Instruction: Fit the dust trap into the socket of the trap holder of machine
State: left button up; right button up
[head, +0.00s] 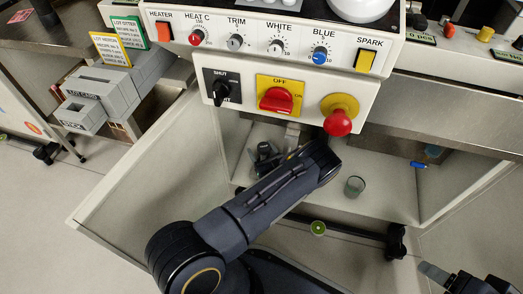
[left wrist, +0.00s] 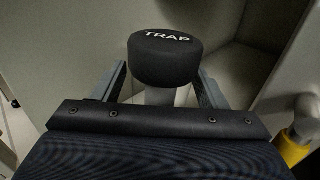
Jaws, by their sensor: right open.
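The dust trap (left wrist: 166,58) shows in the left wrist view as a black round cap marked TRAP over a paler, narrower body. My right gripper (head: 437,274) is open and empty at the bottom right, cut by the frame edge. I cannot make out the trap holder's socket for certain.
The machine panel (head: 275,45) with knobs and a red button (head: 338,123) overhangs the cabinet. A pale cabinet panel (head: 135,175) stands at the left.

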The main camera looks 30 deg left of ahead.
pick_arm(q)
jog(key=shift+s+d, duration=0.2)
jog(key=shift+d, duration=0.15)
jog(key=p+v, duration=0.2)
jog(key=v, duration=0.4)
jog(key=shift+s+d+p, duration=0.1)
jog(key=shift+s+p, duration=0.05)
jog(key=shift+p, duration=0.15)
jog(key=shift+s+d, duration=0.2)
jog(key=shift+d, duration=0.1)
